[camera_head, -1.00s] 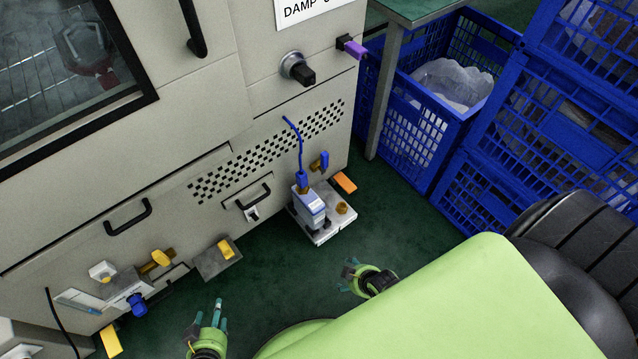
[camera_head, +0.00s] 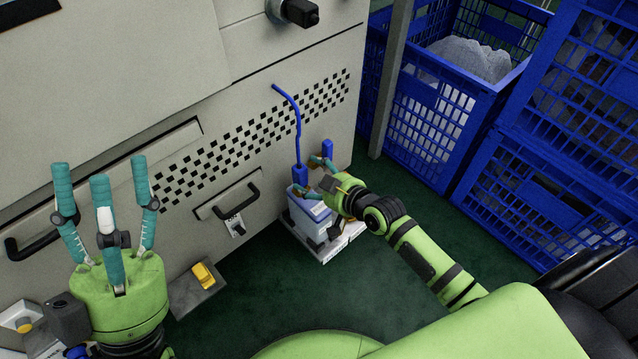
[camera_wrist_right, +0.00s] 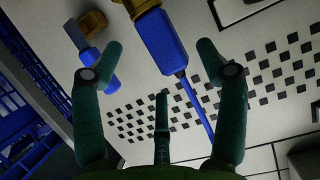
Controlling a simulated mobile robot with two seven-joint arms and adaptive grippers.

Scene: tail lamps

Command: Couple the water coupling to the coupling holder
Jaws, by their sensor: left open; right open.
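The water coupling (camera_head: 300,174) is a blue connector on a blue hose, upright above a pale blue-white box unit (camera_head: 312,212) by the machine. In the right wrist view, the coupling (camera_wrist_right: 165,45) lies in the gap between the spread fingers; I cannot tell whether they touch it. My right gripper (camera_head: 315,177) is open beside it, over the unit. I cannot single out the coupling holder with certainty; the gripper and arm hide part of the white base plate (camera_head: 328,256) under the unit. My left gripper (camera_head: 100,168) is open and empty, fingers up, at the left.
A blue valve handle (camera_head: 327,150) is close to the right fingers, with its brass fitting (camera_wrist_right: 92,22) in the wrist view. A drawer handle (camera_head: 236,200) and yellow block (camera_head: 203,275) are left. Blue crates (camera_head: 420,110) stand right. The green floor between is clear.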

